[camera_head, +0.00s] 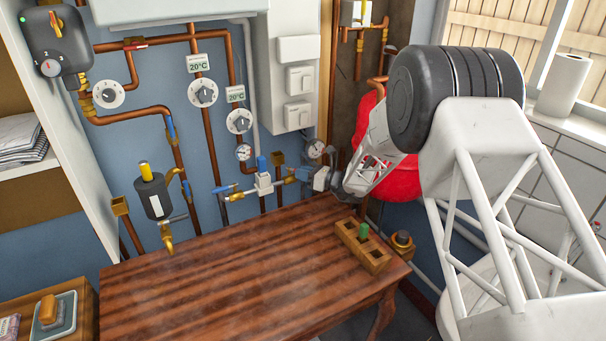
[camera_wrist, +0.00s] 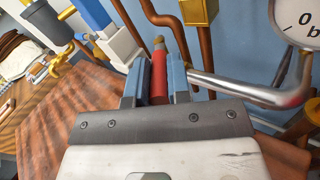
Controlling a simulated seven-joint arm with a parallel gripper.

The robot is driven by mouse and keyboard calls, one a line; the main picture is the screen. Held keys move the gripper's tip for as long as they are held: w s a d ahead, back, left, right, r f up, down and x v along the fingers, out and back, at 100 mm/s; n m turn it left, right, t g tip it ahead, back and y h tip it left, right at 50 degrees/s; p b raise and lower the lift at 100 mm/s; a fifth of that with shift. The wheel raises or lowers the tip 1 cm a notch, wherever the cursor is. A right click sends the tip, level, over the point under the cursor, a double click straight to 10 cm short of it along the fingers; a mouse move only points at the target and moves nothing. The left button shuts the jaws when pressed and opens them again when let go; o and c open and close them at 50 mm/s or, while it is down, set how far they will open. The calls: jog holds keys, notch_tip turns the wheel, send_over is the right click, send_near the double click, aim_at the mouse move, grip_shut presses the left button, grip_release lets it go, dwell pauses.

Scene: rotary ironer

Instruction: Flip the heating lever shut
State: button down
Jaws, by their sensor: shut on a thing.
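A red lever handle (camera_wrist: 158,78) stands between the two blue-grey fingers of my gripper (camera_wrist: 155,66) in the wrist view. The fingers are shut on it from both sides. A silver pipe (camera_wrist: 245,90) runs off to the right behind it. In the head view my gripper (camera_head: 328,180) is at the right end of the row of valves above the table, and it hides the red lever there. A blue lever (camera_wrist: 92,14) on a white valve body (camera_wrist: 118,46) is to the left; that valve also shows in the head view (camera_head: 264,182).
A wooden table (camera_head: 230,265) lies below, mostly bare, with a slotted wooden block (camera_head: 362,248) at its right corner. Copper pipes, dials (camera_head: 203,93) and a pressure gauge (camera_head: 315,149) crowd the blue wall. A red tank (camera_head: 365,115) is behind my arm.

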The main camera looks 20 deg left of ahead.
jog(key=shift+s+m+t, duration=0.2)
jog(key=shift+m+t, duration=0.2)
jog(key=shift+t, duration=0.1)
jog(key=shift+s+a+m+t+h, duration=0.25)
jog(key=shift+s+m+t+h, duration=0.15)
jog(key=shift+m+t+h, duration=0.8)
jog(key=shift+s+a+m+t+h, duration=0.2)
jog(key=shift+s+m+t+h, duration=0.45)
jog(key=shift+t, duration=1.1)
jog(key=shift+s+a+m+t+h, duration=0.25)
jog(key=shift+m+t+h, duration=0.3)
jog(key=shift+m+t, duration=0.8)
jog(key=shift+t, duration=0.3)
jog(key=c, duration=1.1)
grip_release()
jog(key=shift+v, duration=3.85)
jog(key=shift+s+r, duration=0.1)
